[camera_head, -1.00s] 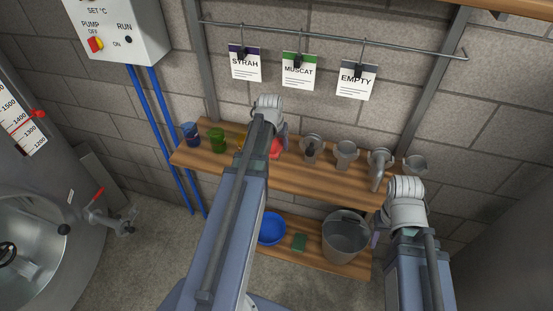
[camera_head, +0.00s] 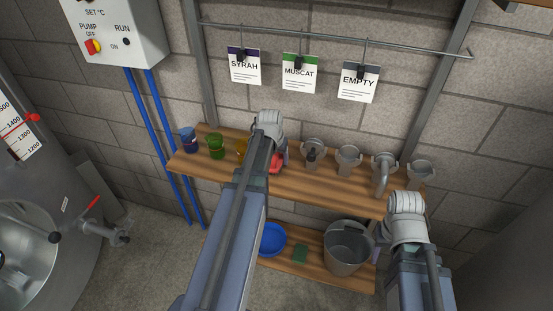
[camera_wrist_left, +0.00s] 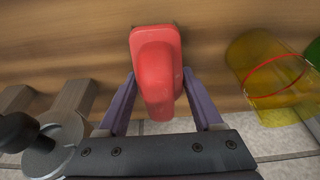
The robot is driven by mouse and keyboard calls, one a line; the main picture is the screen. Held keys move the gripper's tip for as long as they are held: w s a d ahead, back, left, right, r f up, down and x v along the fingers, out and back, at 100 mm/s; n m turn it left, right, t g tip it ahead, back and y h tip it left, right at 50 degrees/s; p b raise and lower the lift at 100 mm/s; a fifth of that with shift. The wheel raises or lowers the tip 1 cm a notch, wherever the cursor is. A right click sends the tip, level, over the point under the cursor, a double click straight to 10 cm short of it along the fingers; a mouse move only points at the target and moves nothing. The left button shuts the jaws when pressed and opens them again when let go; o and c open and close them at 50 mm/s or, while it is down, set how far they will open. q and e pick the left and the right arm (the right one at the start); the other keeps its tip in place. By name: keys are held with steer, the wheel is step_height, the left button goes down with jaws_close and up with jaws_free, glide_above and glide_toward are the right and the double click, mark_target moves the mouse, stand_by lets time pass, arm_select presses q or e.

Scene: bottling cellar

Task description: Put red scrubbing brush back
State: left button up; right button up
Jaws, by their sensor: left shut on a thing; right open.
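The red scrubbing brush (camera_wrist_left: 156,65) is between the purple fingers of my left gripper (camera_wrist_left: 160,95) in the left wrist view, and the gripper is shut on it. Behind it is the wooden upper shelf (camera_wrist_left: 70,45); I cannot tell whether the brush touches it. In the head view a red part of the brush (camera_head: 275,163) shows beside my left arm, over the upper shelf (camera_head: 330,186), between the amber cup and the metal fittings. My right gripper (camera_head: 376,229) is mostly hidden behind its own wrist, near the shelf's right end; it is open.
A blue cup (camera_head: 188,139), a green cup (camera_head: 216,146) and an amber cup (camera_head: 242,148) stand left of the brush. Several metal fittings (camera_head: 348,160) stand to its right. The lower shelf (camera_head: 308,276) holds a blue bowl (camera_head: 271,240), a green pad (camera_head: 300,253) and a bucket (camera_head: 347,247).

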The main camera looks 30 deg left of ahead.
arm_select(q)
steer(key=o, duration=1.3)
steer(key=p+v, duration=1.2)
steer(key=shift+r, duration=0.2)
steer(key=shift+d+f, duration=0.1)
steer(key=shift+d, duration=0.15)
steer(key=s+d+m+g, duration=0.1)
steer(key=s+d, duration=0.3)
steer(key=d, duration=0.5)
steer(key=s+d+m+g, duration=0.1)
steer(key=s+d+m, duration=0.2)
steer(key=d, duration=0.7)
steer(key=s+d+m+g, duration=0.1)
steer(key=s+d+m, duration=0.1)
steer(key=s+d, duration=0.4)
steer(key=shift+s+d+f+m+g, duration=0.1)
steer(key=shift+d, duration=0.65)
steer(key=shift+s+d+f+m+g, duration=0.1)
steer(key=shift+s+d+f, duration=0.05)
steer(key=shift+d, duration=0.55)
steer(key=shift+s+d+f+m+g, duration=0.1)
steer(key=shift+d, duration=0.65)
